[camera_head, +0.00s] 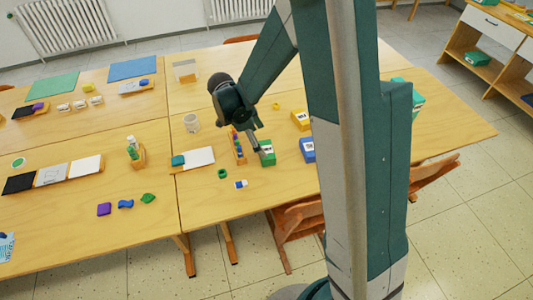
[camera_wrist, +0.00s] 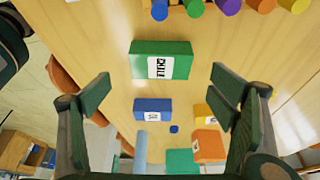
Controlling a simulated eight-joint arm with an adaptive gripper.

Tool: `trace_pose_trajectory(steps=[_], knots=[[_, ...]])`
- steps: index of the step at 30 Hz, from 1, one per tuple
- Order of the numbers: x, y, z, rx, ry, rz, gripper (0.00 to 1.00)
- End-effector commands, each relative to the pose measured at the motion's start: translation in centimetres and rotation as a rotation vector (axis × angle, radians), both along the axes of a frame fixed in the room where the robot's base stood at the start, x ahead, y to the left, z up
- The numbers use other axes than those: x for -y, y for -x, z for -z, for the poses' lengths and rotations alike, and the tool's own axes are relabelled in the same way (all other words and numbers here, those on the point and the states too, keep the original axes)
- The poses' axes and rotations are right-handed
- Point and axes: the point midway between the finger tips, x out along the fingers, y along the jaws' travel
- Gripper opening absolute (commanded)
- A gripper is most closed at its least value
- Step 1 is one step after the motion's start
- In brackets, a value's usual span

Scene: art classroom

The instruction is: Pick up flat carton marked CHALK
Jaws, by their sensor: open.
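The flat green carton (camera_head: 268,158) lies on the right-hand table in the head view. In the wrist view the green carton (camera_wrist: 143,62) has a white label with dark lettering, small but resembling CHALK. My gripper (camera_wrist: 160,82) is open, with its two fingers apart on either side of the carton's picture position and nothing between them. In the head view my gripper (camera_head: 257,150) hangs at the carton's upper left edge and hides a little of it. I cannot tell whether a fingertip touches it.
A blue carton (camera_head: 307,155) and a yellow carton (camera_head: 300,122) lie to the right. A rack of coloured pieces (camera_head: 240,158) stands close on the left. A green ring (camera_head: 222,173) and a small blue-and-white item (camera_head: 241,184) lie in front. Bare table surrounds these.

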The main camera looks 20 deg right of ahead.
Motion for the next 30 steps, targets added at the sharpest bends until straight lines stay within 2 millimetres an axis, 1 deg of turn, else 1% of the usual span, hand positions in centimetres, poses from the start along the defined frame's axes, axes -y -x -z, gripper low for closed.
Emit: trace_pose_trajectory(steps=[5, 12, 15, 26, 30], knots=[[0.1, 0.0, 0.2, 0.0, 0.0, 0.0, 0.84], [0.8, 0.1, 1.9, 0.0, 0.0, 0.0, 0.84], [1.0, 0.1, 2.4, 0.0, 0.0, -0.001, 0.84], [1.0, 0.1, 2.5, 0.0, 0.0, -0.001, 0.84], [1.3, 0.1, 3.2, 0.0, 0.0, -0.001, 0.84]])
